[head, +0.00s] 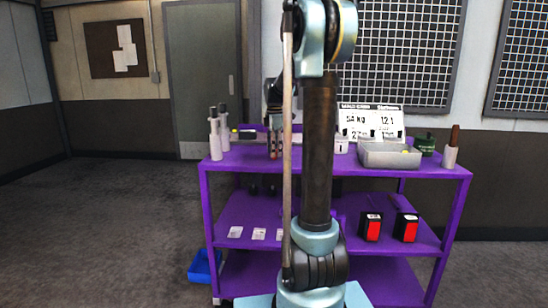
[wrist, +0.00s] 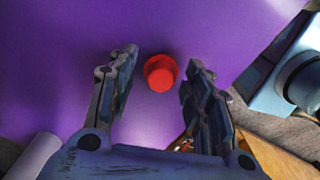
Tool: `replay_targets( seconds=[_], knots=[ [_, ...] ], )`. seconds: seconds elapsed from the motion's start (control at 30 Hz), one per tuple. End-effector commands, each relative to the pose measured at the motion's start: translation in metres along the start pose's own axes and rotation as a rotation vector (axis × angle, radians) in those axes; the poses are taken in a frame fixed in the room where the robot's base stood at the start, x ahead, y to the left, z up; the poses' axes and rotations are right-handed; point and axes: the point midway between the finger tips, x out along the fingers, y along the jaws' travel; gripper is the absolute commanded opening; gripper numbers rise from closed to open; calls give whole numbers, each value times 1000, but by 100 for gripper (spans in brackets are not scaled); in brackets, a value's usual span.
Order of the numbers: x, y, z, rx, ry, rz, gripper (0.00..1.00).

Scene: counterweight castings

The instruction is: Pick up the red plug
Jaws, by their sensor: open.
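The red plug (wrist: 160,73) is a small round-topped piece on the purple surface in the wrist view. My gripper (wrist: 162,62) is open, with one finger to the left of the plug and one to the right. Clear purple shows between the plug and each finger. The height of the fingertips over the surface is hard to judge. In the head view, my gripper (head: 275,150) is low over the left part of the purple cart's top (head: 250,160). I cannot make out the plug there.
White bottles (head: 214,140) stand at the cart's left end. A sign (head: 370,120), grey tray (head: 390,157), green pot (head: 425,145) and white cup (head: 450,157) stand to the right. Red-fronted boxes (head: 372,229) sit on the lower shelf. A blue bin (head: 201,268) is on the floor.

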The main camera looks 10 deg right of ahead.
Motion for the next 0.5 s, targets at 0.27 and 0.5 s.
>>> replay_targets(
  seconds=[0.27, 0.5],
  knots=[
    [9, 0, 0, 0, 0, 0, 46],
    [8, 0, 0, 0, 0, 0, 15]
  ],
)
